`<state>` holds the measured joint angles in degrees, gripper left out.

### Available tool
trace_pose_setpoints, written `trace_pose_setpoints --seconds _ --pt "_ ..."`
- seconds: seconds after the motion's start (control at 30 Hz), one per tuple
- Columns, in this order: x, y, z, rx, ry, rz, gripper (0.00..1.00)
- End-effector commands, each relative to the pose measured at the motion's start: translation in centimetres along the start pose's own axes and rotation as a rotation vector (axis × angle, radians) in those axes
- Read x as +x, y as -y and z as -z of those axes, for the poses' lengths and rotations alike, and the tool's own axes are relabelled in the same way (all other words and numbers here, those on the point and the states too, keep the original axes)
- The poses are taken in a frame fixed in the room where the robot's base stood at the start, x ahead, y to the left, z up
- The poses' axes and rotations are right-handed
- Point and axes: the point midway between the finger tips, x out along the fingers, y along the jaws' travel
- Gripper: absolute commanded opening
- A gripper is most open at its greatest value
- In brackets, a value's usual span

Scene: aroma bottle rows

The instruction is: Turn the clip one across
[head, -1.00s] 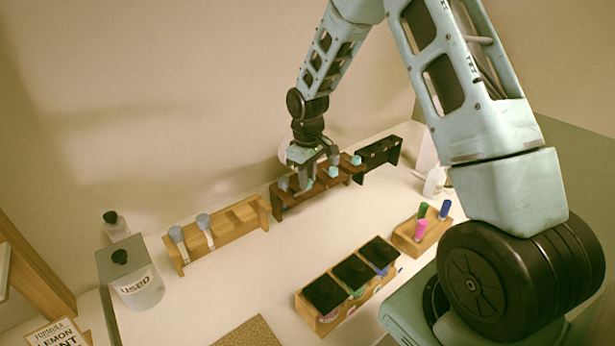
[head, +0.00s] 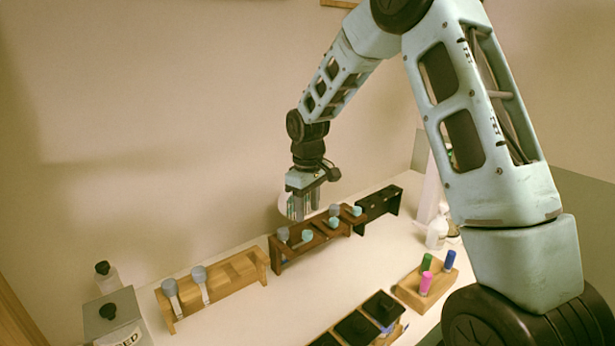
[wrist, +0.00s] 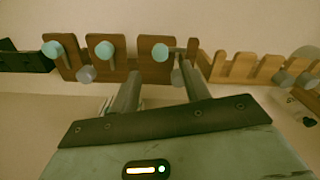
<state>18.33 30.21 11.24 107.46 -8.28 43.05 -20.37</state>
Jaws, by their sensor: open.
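The dark brown rack (head: 276,262) stands along the wall with several capped bottles in it. Teal caps (head: 306,236) line its front side, and grey caps (head: 283,234) show behind them. In the wrist view the rack (wrist: 123,69) spans the upper part, with a teal cap (wrist: 160,52) and a grey cap (wrist: 178,76) by my right-hand finger. I cannot make out which piece is the clip. My gripper (head: 303,213) is open above the rack, pointing down. In the wrist view its fingers (wrist: 162,76) are apart, with nothing visibly held.
A light wood rack (head: 236,272) with two grey-capped bottles stands to the left, a black rack (head: 384,203) to the right. A small block (head: 430,290) holds coloured sticks, near a box with dark compartments (head: 358,327). The white table is clear between.

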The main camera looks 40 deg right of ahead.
Motion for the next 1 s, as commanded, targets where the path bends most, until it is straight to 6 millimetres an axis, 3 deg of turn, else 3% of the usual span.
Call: trace_pose_setpoints --seconds 0.3,0.5,1.0 --pt "-7.2 0.0 0.1 -0.001 -0.004 -0.003 0.46" --pt "-9.9 0.0 0.1 0.0 -0.002 -0.001 0.46" --pt "-10.8 0.0 0.0 -0.001 0.0 0.0 0.46"
